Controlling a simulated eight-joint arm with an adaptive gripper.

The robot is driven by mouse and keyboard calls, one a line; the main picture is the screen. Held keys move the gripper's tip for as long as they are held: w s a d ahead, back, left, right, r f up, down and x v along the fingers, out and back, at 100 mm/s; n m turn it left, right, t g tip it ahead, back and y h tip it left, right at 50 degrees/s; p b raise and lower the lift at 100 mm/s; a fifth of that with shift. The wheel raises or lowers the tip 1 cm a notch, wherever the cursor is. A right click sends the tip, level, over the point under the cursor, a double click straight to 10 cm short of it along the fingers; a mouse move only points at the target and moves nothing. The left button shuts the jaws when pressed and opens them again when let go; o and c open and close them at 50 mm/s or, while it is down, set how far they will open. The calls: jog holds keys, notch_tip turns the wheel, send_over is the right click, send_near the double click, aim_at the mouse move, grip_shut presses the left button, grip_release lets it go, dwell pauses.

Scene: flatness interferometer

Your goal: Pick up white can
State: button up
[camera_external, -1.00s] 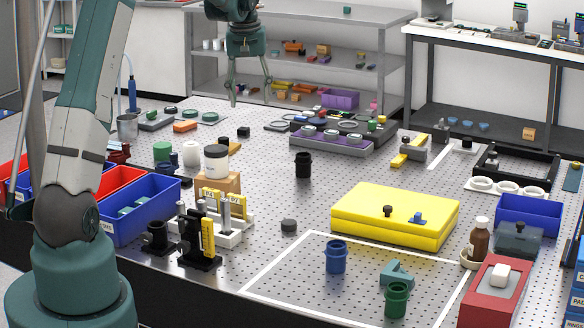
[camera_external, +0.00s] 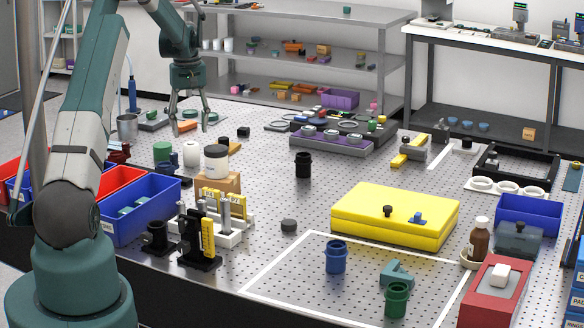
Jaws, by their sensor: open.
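A plain white can (camera_external: 191,154) stands upright on the perforated table, left of the middle. A white jar with a dark lid (camera_external: 216,161) stands just right of it on a brown box (camera_external: 217,185), and a green can (camera_external: 162,152) stands to its left. My gripper (camera_external: 189,127) points down with its two fingers spread, empty. In the picture it is above the white can; its exact height and distance behind or over the can cannot be told.
Blue and red bins (camera_external: 140,208) line the left edge. Black mounts (camera_external: 199,240) stand in front of the brown box. A metal cup (camera_external: 128,126) and orange block (camera_external: 186,126) are behind. A yellow case (camera_external: 395,215) lies to the right; the table's middle is mostly clear.

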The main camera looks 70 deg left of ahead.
aim_at(191, 148)
dwell(0.3)
jog(key=shift+f, duration=1.3)
jog(key=shift+w+d+f+p, duration=0.1)
jog(key=shift+f+p, duration=0.25)
jog(key=shift+f, duration=2.25)
jog(key=c, duration=1)
